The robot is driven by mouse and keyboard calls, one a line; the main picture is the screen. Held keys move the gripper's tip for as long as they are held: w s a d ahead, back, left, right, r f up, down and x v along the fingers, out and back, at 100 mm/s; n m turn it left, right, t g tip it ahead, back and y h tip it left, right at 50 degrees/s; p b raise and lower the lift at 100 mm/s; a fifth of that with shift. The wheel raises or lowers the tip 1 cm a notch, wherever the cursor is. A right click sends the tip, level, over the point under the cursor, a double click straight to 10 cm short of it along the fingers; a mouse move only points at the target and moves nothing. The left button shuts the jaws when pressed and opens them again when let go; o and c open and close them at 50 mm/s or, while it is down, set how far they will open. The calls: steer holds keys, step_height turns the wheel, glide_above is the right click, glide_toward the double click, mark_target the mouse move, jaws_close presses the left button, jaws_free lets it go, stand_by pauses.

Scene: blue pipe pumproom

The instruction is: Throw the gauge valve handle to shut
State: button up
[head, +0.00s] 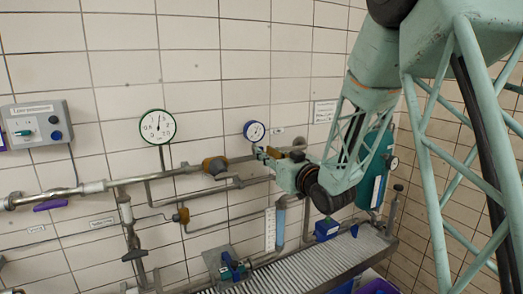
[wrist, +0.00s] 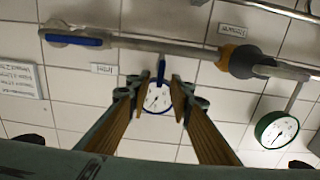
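The blue-rimmed gauge (head: 254,131) is on the tiled wall above the pipe in the head view. In the wrist view the gauge (wrist: 157,99) shows between my fingers, its picture upside down. A short blue handle (wrist: 161,69), which looks like the gauge valve handle, stands between the fingertips, in line with the gauge and crosswise to the pipe. My gripper (wrist: 158,92) is open, one finger on each side of the handle, with gaps visible. I cannot tell the depth between fingertips and handle. In the head view my gripper (head: 268,156) hides the handle.
The pipe (wrist: 130,43) runs along the wall, with a blue lever (wrist: 75,40) and an orange-brown fitting (wrist: 241,61). A green-rimmed gauge (head: 157,126) hangs left of my gripper. A grated bench (head: 310,268) with blue items lies below. A grey control box (head: 37,124) is far left.

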steer(key=shift+x, duration=1.75)
jaws_close()
